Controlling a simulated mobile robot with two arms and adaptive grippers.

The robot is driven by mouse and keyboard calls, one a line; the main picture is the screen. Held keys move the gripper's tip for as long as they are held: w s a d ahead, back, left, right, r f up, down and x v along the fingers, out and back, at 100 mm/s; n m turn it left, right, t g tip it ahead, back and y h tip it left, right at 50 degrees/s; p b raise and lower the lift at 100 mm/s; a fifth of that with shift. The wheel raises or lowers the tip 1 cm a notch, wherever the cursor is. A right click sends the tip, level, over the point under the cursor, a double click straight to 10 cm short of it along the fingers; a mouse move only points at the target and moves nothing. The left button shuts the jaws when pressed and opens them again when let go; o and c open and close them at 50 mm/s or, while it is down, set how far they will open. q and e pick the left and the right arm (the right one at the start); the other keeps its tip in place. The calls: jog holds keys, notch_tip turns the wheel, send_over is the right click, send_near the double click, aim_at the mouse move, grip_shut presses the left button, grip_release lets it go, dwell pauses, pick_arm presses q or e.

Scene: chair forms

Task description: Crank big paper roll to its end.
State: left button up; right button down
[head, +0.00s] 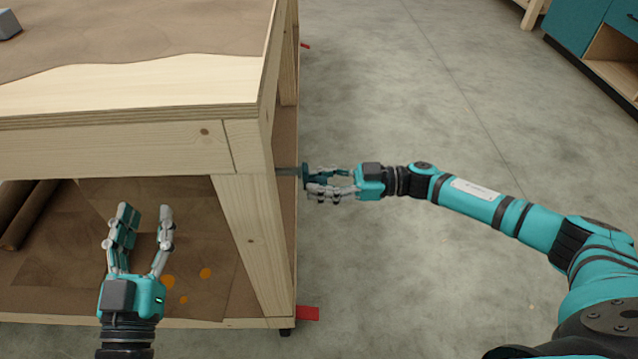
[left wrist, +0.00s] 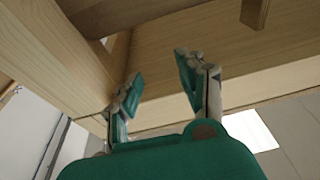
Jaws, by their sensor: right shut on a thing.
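A wooden table (head: 115,140) stands at the left with brown paper (head: 130,35) spread over its top. A thin crank (head: 285,171) sticks out of the table's right side. My right gripper (head: 315,180) is shut on the crank's dark handle (head: 305,176), which its fingers partly hide. My left gripper (head: 145,212) is open and empty in front of the table's lower opening. The left wrist view shows its parted fingers (left wrist: 158,72) below pale wooden beams (left wrist: 220,60). The big paper roll that the crank turns cannot be made out.
Brown rolls (head: 22,215) lie on the lower shelf at the left, beside brown sheets with orange spots. A table leg (head: 250,240) stands between my grippers. Red pieces (head: 308,313) stick out low on the right. Grey floor (head: 420,290) is open there, with a teal cabinet (head: 580,25) beyond.

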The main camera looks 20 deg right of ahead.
jog(key=n, duration=0.1)
jog(key=w+n, duration=0.1)
jog(key=shift+w+d+r+n, duration=0.1)
jog(key=shift+d+r+n, duration=0.05)
jog(key=shift+r+n, duration=0.15)
pick_arm(q)
jog(key=shift+s+d+r+t+h+b, duration=0.1)
jog(key=shift+s+r+t+h+b, duration=0.2)
jog(key=shift+r+t, duration=0.45)
jog(key=shift+s+r+t+h+b, duration=0.2)
jog(key=shift+s+r+t, duration=0.2)
jog(key=shift+r, duration=0.55)
pick_arm(e)
notch_tip(320, 180, up, 7)
jog(key=w+n, duration=0.2)
jog(key=n, duration=1.3)
jog(key=shift+w+d+f, duration=0.2)
jog(key=shift+w+d, duration=0.1)
jog(key=shift+d, duration=0.15)
jog(key=shift+n, duration=0.3)
jog(key=c, duration=1.1)
grip_release()
jog(key=shift+o, duration=0.2)
